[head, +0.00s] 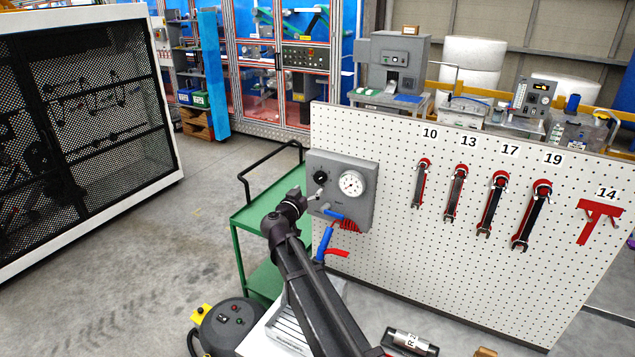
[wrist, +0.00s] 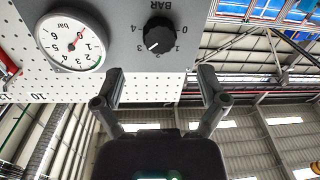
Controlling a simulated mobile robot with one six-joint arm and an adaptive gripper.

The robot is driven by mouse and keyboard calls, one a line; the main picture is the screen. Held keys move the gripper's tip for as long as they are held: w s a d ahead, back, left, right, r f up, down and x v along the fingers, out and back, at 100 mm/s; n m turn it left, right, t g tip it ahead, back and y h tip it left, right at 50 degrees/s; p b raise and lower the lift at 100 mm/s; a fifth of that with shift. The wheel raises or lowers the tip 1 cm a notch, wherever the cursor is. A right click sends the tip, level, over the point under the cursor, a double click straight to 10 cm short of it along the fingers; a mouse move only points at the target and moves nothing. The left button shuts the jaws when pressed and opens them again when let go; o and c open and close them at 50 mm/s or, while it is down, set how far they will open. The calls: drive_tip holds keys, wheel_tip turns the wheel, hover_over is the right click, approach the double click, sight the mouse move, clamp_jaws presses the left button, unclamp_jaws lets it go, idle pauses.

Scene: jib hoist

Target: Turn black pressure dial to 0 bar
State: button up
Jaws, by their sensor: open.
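The black pressure dial (head: 320,177) is a round knob on the grey panel box (head: 363,208). In the wrist view the dial (wrist: 158,35) appears upside down, with printed numbers around it and "BAR" beside it. Its white mark seems to point towards the 3 side, but I cannot read it surely. My gripper (wrist: 161,78) is open and empty, its two fingers apart below the dial in that view and not around it. In the head view my gripper (head: 314,197) is close to the panel's left side, just below the dial.
A white pressure gauge (head: 351,184) with a red needle sits right of the dial. A blue-handled part (head: 333,214) and red coiled hose (head: 348,224) are below. Wrenches hang on the white pegboard (head: 400,250). A green cart (head: 250,217) stands left of the panel.

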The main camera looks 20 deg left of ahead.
sight(318, 180)
drive_tip(key=shift+w+d, duration=0.15)
drive_tip(key=shift+w, duration=1.4)
drive_tip(key=shift+w+d, duration=0.15)
drive_tip(key=shift+w, duration=1.4)
drive_tip(key=shift+c, duration=0.2)
drive_tip(key=c, duration=1.1)
